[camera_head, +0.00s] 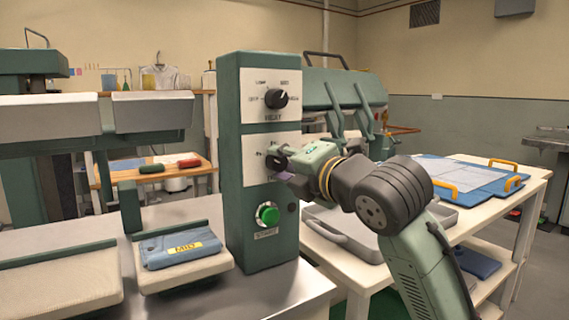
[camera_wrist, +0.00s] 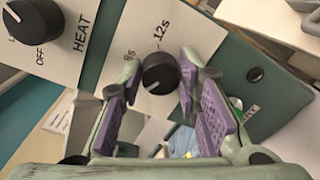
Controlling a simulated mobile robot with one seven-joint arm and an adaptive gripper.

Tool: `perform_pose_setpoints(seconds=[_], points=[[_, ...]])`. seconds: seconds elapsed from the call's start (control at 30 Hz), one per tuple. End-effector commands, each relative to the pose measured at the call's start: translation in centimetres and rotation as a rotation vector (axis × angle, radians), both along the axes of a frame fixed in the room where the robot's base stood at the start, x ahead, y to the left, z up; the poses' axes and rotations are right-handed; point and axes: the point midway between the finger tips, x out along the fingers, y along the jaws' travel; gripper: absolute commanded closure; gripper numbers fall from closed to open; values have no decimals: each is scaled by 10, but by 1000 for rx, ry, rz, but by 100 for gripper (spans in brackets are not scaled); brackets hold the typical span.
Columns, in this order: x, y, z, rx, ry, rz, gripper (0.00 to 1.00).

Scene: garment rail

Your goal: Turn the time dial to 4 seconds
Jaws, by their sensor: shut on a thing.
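The time dial (camera_wrist: 159,73) is a black round knob on a white plate, with "8s" and "12s" printed beside it. A pale mark shows near its lower left edge in the wrist view. My gripper (camera_wrist: 158,88) is shut on it, with a purple-padded finger on either side. The "4s" mark cannot be made out.
Above is the heat dial (camera_head: 277,98), also in the wrist view (camera_wrist: 36,22). Below is a green start button (camera_head: 267,213). A folded blue garment (camera_head: 180,248) lies on a pad at left. A white table (camera_head: 485,210) with a grey tray stands at right.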

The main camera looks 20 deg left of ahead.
Motion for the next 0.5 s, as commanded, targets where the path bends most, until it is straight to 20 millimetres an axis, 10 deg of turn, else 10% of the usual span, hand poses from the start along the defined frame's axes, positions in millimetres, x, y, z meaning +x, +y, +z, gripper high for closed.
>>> perform_pose_setpoints(seconds=[0.2, 0.23, 0.5], points=[[0, 0, 0, -1, -2, 0, 98], [0, 0, 0, -1, -2, 0, 68], [0, 0, 0, 0, 0, 0, 50]])
